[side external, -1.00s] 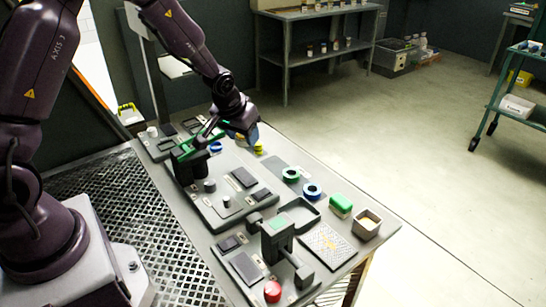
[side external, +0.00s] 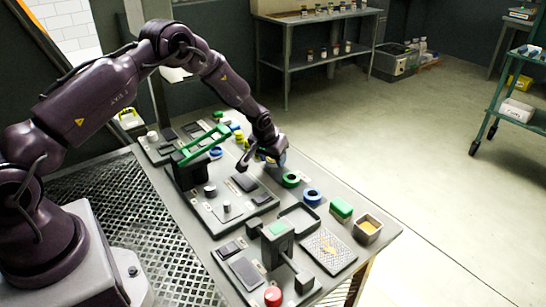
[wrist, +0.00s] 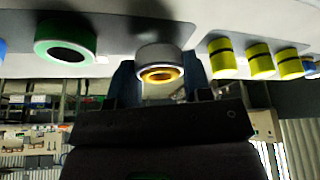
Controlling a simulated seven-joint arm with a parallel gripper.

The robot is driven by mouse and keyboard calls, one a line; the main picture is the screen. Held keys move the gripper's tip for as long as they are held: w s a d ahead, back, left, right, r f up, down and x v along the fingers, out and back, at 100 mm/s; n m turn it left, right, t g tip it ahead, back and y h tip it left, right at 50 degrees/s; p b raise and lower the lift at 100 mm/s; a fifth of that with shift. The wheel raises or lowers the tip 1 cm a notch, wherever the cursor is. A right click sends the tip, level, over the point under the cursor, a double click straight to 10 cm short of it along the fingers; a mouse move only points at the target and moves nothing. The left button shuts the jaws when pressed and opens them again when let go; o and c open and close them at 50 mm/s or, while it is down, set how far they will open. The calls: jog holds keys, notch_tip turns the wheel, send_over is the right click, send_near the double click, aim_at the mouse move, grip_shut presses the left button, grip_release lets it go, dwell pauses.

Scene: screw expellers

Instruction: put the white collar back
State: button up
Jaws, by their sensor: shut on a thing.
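The white collar (wrist: 158,53), a short white ring with a gold inner rim, sits between the two blue fingers of my gripper (wrist: 160,79) in the wrist view. The fingers are shut on its sides. In the side view my gripper (side external: 271,160) is low over the far right part of the bench, just behind the green ring (side external: 291,180). The collar is mostly hidden there by the fingers and wrist. I cannot tell whether it touches the surface below.
The green ring (wrist: 65,40) is left of the collar in the wrist view, and yellow cylinders (wrist: 259,56) stand to its right. A blue ring (side external: 312,195), a green block (side external: 341,207) and a press with a green handle (side external: 203,145) are on the bench (side external: 385,232).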

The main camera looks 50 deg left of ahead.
jog(key=shift+f, duration=0.25)
jog(key=shift+f, duration=0.4)
jog(key=o, duration=1.1)
jog(key=shift+c, duration=0.2)
jog(key=shift+r, duration=0.1)
